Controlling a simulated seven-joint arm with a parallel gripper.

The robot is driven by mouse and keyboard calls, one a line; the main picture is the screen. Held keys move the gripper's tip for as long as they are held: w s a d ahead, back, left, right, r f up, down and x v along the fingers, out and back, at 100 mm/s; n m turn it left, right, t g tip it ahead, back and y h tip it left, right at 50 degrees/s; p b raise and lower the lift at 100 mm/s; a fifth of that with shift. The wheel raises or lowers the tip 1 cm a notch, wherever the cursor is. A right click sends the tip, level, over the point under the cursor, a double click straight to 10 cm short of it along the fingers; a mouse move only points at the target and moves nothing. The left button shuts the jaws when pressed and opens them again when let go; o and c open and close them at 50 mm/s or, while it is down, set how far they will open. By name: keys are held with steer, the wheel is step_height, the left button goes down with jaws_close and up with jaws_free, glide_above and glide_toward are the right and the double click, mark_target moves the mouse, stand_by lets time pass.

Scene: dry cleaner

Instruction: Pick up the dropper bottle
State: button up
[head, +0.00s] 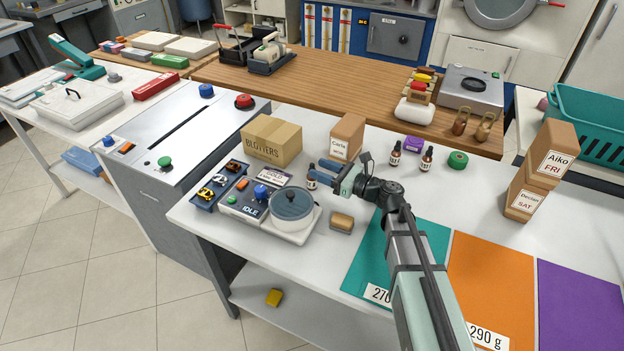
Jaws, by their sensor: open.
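Three small brown dropper bottles with white labels and dark tops stand on the white table in the head view. One dropper bottle (311,178) is left of my gripper, at its fingertips. The other two, a dropper bottle (395,154) and another dropper bottle (426,159), stand further right, behind my arm. My gripper (319,177) is open and points left, with its blue-grey fingers by the first bottle. I cannot tell whether they touch it or how far they reach around it.
A scale with a round lidded pot (292,203) stands in front of the gripper. A cardboard box (271,141) and a Carla box (347,137) stand behind. A small tan block (342,222) lies in front. Purple (414,144) and green (458,160) items stand near the right bottles.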

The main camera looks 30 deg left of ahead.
steer(key=shift+w+a+r, duration=0.1)
steer(key=shift+w+a, duration=0.05)
steer(key=shift+a, duration=1.25)
steer(key=shift+w+a, duration=0.1)
steer(key=shift+a, duration=1.3)
steer(key=shift+c, duration=0.3)
jaws_close()
